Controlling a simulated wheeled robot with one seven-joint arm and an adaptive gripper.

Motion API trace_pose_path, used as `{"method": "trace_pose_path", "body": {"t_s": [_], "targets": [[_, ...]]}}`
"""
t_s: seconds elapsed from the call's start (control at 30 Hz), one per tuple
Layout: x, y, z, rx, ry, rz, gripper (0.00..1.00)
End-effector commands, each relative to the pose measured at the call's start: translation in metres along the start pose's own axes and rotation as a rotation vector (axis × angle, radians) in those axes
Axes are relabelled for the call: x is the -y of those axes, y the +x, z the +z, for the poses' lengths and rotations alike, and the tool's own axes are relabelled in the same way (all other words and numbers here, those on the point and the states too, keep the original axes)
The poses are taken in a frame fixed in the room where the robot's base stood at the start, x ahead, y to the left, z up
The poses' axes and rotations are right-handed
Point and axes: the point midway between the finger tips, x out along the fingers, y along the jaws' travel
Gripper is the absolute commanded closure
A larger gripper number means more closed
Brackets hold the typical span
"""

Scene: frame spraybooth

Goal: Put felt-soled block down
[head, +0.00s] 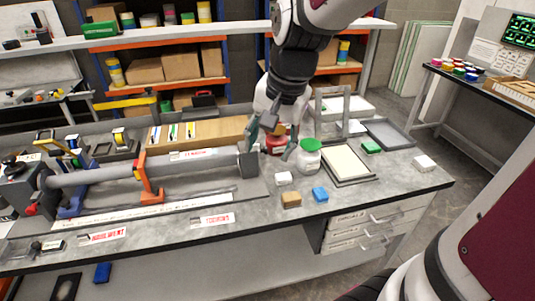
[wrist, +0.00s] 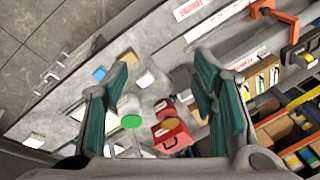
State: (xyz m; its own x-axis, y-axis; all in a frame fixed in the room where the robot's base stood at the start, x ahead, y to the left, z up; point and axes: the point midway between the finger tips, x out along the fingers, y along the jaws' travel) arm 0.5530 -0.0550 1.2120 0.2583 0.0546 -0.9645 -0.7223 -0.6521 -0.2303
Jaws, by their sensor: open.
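My gripper (head: 272,138) is open above the back middle of the bench, by the red container and the green-lidded jar. In the wrist view its two dark green finger pads (wrist: 163,85) stand wide apart with nothing held between them. Several small blocks lie on the bench: a tan one (head: 291,200), a blue one (head: 320,194) and a white one (head: 284,178) near the front edge. A green block (head: 371,146) and another white block (head: 425,163) lie farther right. I cannot tell which has a felt sole, as no underside shows.
The green-lidded jar (head: 309,157) and red container (head: 275,146) stand close below my gripper. A framed cream panel (head: 347,162) and a grey tray (head: 389,133) lie to the right. A long grey tube fixture (head: 110,174) fills the left.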

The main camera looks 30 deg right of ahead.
Motion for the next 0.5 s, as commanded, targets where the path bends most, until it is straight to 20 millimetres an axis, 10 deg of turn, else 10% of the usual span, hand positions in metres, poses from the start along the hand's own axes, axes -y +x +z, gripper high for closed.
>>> {"method": "trace_pose_path", "body": {"t_s": [0.5], "targets": [[-0.035,-0.082,0.106,-0.219,-0.801,-0.055,0.48]]}}
